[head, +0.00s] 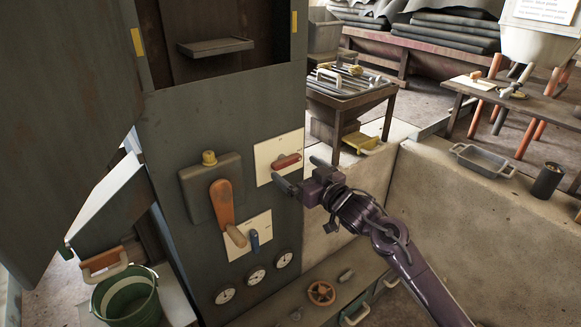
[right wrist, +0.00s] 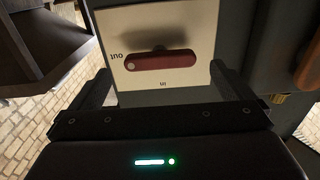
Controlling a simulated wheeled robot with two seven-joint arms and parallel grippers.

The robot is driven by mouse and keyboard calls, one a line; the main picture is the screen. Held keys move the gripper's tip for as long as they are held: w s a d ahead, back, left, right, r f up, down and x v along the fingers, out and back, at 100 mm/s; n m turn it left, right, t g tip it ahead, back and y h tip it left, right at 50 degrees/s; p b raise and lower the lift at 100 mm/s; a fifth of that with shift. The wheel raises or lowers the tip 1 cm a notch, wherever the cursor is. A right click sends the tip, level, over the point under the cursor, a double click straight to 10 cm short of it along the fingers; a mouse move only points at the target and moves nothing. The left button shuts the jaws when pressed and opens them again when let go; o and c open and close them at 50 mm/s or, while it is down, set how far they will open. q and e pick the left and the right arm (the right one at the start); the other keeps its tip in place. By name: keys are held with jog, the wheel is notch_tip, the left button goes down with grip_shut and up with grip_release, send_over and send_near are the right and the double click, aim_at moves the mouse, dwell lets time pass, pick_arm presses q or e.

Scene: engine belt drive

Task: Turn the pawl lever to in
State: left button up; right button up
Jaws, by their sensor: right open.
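The pawl lever (head: 288,161) is a short red handle on a cream plate (head: 262,155) on the dark cabinet's front. In the right wrist view the lever (right wrist: 170,61) lies level across the plate (right wrist: 190,25). An upside-down "out" label is beside its left end and a small label that looks like "in" is below it. My right gripper (head: 297,169) is open in front of the plate. Its fingers stand wide either side of the lever in the right wrist view, with nothing between them. I cannot tell the exact gap to the lever. My left gripper is out of view.
An orange lever (head: 222,202) on a grey box and a blue lever (head: 254,240) are left of and below the plate. Gauges (head: 255,276) and an orange handwheel (head: 321,292) are lower down. A green bucket (head: 125,298) stands at lower left. A concrete wall (head: 470,215) is at right.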

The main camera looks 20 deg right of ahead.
aim_at(289, 163)
jog(key=shift+x, duration=1.85)
jog(key=c, duration=0.9)
